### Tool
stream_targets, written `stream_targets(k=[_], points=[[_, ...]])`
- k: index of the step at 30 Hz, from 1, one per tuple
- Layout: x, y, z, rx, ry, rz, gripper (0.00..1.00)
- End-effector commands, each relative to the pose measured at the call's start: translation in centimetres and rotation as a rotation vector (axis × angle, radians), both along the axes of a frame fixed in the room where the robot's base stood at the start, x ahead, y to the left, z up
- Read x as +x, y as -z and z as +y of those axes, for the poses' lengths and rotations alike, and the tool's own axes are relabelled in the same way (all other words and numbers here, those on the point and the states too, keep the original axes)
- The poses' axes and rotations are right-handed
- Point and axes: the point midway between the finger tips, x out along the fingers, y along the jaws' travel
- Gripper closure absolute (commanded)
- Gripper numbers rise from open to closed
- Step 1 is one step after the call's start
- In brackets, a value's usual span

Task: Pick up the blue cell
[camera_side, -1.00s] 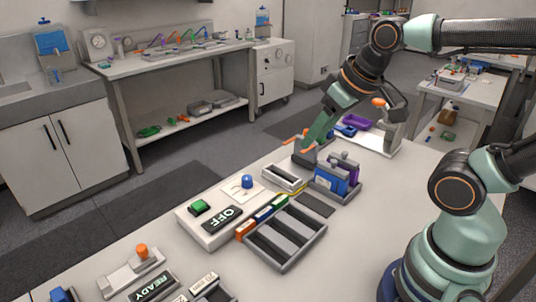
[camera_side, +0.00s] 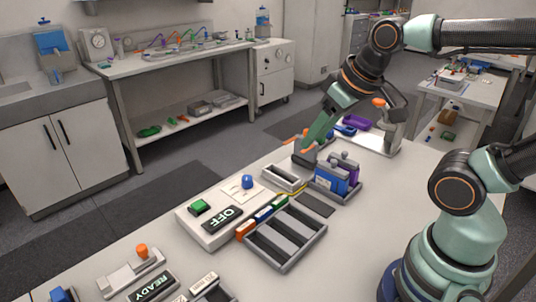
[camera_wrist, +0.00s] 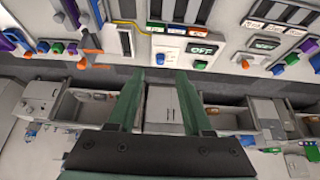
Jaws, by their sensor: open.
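The blue cell (camera_side: 328,181) stands upright in a grey holder (camera_side: 349,192), beside a purple cell (camera_side: 350,170). Part of the cell is hidden by the holder.
A grey block with orange parts (camera_side: 305,154) is close to my fingertips in the side view. A panel marked OFF (camera_side: 222,219), an empty slotted tray (camera_side: 286,242) and a small grey tray (camera_side: 283,178) are nearby.

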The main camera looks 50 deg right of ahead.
Motion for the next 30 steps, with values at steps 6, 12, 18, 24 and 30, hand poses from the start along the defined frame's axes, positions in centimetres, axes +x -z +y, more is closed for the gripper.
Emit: stream_targets(k=[6, 12, 18, 24, 30], points=[[0.0, 0.0, 0.0, 0.000, 0.000, 0.000, 0.32], [0.0, 0.0, 0.0, 0.000, 0.000, 0.000, 0.32], [0.7, 0.5, -1.4, -0.018, 0.009, 0.051, 0.32], [2.5, 2.5, -5.4, -0.046, 0.021, 0.192, 0.32], [3.8, 5.7, -10.2, -0.045, 0.020, 0.338, 0.32]])
